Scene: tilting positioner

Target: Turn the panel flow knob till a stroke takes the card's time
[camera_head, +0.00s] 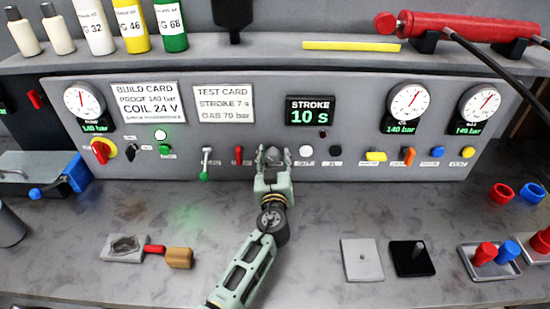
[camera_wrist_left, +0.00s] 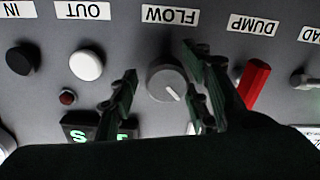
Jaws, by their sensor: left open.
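The flow knob (camera_wrist_left: 166,82) is a round grey dial with a white pointer line, under an upside-down FLOW label in the left wrist view. In the head view it is a small grey knob (camera_head: 272,152) mostly hidden by my left gripper (camera_head: 274,161). That gripper is open, its fingers on both sides of the knob; I cannot tell whether they touch it. The fingers also show in the left wrist view (camera_wrist_left: 160,92). The test card (camera_head: 224,104) reads stroke 7 s and 70 bar. The stroke display (camera_head: 310,111) reads 10 s. My right gripper is not in view.
Close to the knob are the red dump lever (camera_head: 238,154), the white OUT button (camera_head: 306,151) and the black IN button (camera_head: 335,151). A green-tipped lever (camera_head: 205,163) is further left. The bench (camera_head: 320,215) in front is mostly clear, with plates at right.

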